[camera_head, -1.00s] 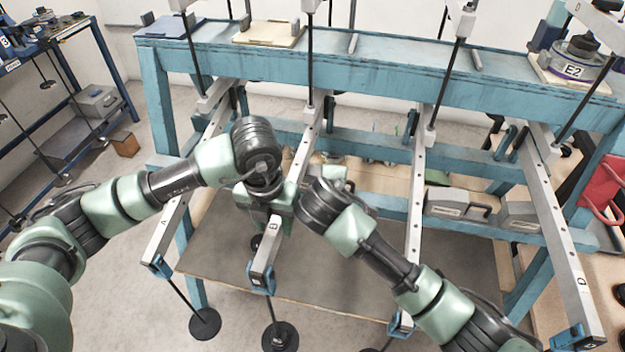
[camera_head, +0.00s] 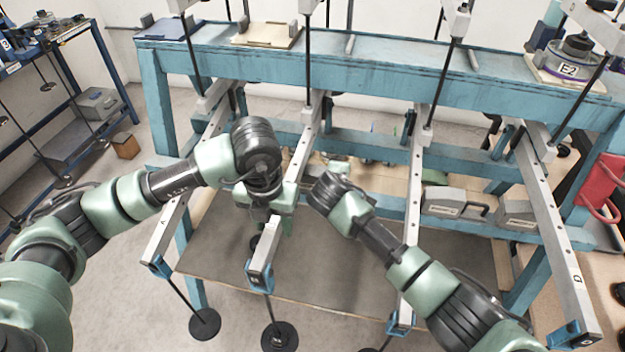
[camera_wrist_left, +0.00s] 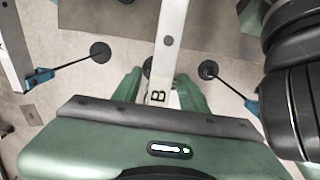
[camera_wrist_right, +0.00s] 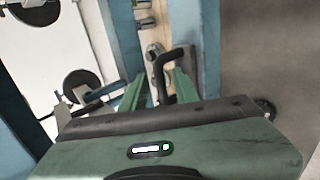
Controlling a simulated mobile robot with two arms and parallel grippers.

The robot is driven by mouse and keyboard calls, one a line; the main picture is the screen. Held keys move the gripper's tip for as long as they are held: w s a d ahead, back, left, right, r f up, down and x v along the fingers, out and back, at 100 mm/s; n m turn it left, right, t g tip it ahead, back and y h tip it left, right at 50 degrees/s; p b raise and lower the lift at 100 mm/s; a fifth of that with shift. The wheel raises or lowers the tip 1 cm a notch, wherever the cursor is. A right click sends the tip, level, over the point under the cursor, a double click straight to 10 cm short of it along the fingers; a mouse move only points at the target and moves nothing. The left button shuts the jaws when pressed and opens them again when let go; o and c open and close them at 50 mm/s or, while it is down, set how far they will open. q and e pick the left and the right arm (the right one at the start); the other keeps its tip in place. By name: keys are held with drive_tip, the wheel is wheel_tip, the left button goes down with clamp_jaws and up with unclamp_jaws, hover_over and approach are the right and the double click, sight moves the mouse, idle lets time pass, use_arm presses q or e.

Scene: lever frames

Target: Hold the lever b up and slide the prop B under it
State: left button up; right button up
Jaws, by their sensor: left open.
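Lever b (camera_head: 262,250) is the pale bar marked B, sloping down toward me to a blue end clamp. In the left wrist view lever b (camera_wrist_left: 170,40) runs between the fingers of my left gripper (camera_wrist_left: 160,88). That gripper is open, one finger on each side of the bar; whether they touch it I cannot tell. My right gripper (camera_wrist_right: 157,90) is open, its fingers on either side of a dark bent handle (camera_wrist_right: 172,66) in the right wrist view. I cannot tell whether this handle belongs to prop B. In the head view my right wrist hides its fingertips.
Lever A (camera_head: 165,235) is left of lever b; another lever (camera_head: 414,215) and lever D (camera_head: 565,250) are to the right. Rods and round weights (camera_head: 280,336) hang from the lever ends. A blue frame beam (camera_head: 380,68) crosses behind. A grey board (camera_head: 330,265) lies below.

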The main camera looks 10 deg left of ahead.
drive_tip(key=shift+f, duration=0.1)
use_arm(q)
clamp_jaws()
use_arm(e)
drive_tip(key=shift+d, duration=0.1)
use_arm(q)
drive_tip(key=shift+w+r+g, duration=0.1)
drive_tip(key=shift+r+g, duration=0.2)
drive_tip(key=shift+r, duration=1.25)
use_arm(e)
drive_tip(key=shift+d+f, duration=0.1)
drive_tip(key=shift+f, duration=0.05)
clamp_jaws()
use_arm(q)
drive_tip(key=shift+w, duration=0.25)
use_arm(e)
drive_tip(key=shift+a, duration=0.4)
